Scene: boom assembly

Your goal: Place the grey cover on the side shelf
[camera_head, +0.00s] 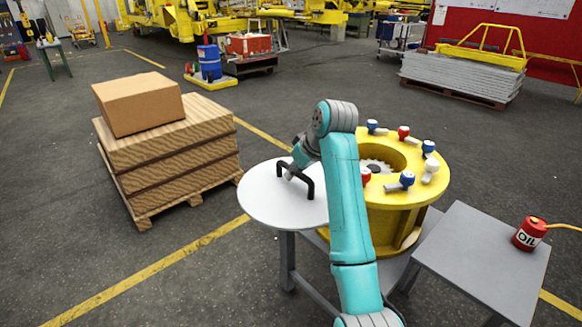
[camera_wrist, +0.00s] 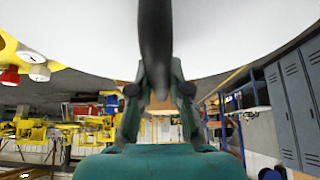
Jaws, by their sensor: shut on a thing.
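The grey cover (camera_head: 262,205) is a pale round disc with a dark arched handle (camera_head: 308,180). My gripper (camera_head: 289,174) is shut on that handle and holds the cover to the left of the yellow round housing (camera_head: 405,190). In the wrist view the cover (camera_wrist: 230,35) fills the top, with the handle (camera_wrist: 155,40) between the two fingers (camera_wrist: 158,95). The side shelf (camera_head: 475,255) is a flat grey surface at the lower right, to the right of the housing. My arm hides part of the housing and the cover's right edge.
A red oil can (camera_head: 529,233) stands on the shelf's right part; the rest of its top is clear. Several blue, red and white-capped pieces (camera_head: 403,133) stand on the housing's rim. A wooden stack (camera_head: 170,150) bears a cardboard box (camera_head: 138,103) at the left.

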